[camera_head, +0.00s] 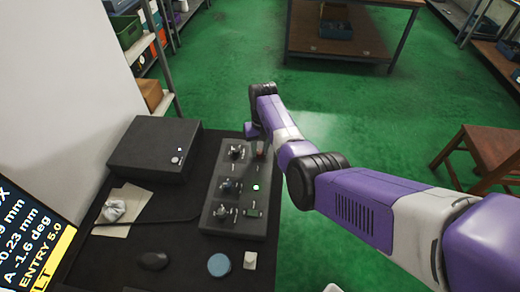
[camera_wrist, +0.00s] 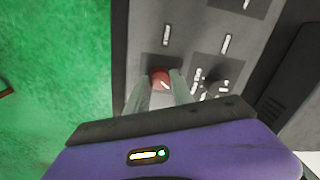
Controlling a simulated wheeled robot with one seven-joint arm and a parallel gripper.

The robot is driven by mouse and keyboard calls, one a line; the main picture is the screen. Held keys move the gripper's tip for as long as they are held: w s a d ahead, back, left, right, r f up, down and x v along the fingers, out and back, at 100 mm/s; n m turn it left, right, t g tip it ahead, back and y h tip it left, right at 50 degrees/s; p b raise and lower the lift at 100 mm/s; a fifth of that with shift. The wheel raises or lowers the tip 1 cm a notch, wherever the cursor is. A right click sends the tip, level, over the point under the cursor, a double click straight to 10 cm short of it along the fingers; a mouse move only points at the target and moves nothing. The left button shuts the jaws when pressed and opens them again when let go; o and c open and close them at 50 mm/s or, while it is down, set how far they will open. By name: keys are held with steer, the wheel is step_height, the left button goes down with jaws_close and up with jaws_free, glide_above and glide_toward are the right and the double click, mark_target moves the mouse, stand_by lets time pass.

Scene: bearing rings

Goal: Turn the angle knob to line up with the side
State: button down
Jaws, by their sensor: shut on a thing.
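The control panel (camera_head: 210,222) is a dark grey box with knobs in rows on the dark bench. A red knob (camera_wrist: 160,77) with a pale pointer mark sits between my gripper's (camera_wrist: 161,86) two pale fingers in the wrist view. The fingers are shut on it, one on each side. The knob's lettering is too small to read. A screen (camera_head: 28,235) at the left edge reads in part "A -1.6 deg", "ENTRY 5.0" and "LT".
Several dark knobs, among them a middle one (camera_head: 228,186), stand along the panel's left side. A lit button (camera_head: 255,187) and a green switch (camera_head: 252,213) are on its right. A dark box (camera_head: 155,148), crumpled cloth (camera_head: 115,210) and blue round lid (camera_head: 219,265) are on the bench.

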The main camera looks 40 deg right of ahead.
mark_target(261, 151)
steer(key=shift+n, duration=0.5)
steer(key=c, duration=1.1)
jaws_free()
steer(key=shift+r, duration=0.1)
steer(key=shift+d+r, duration=0.15)
steer(key=shift+r, duration=3.65)
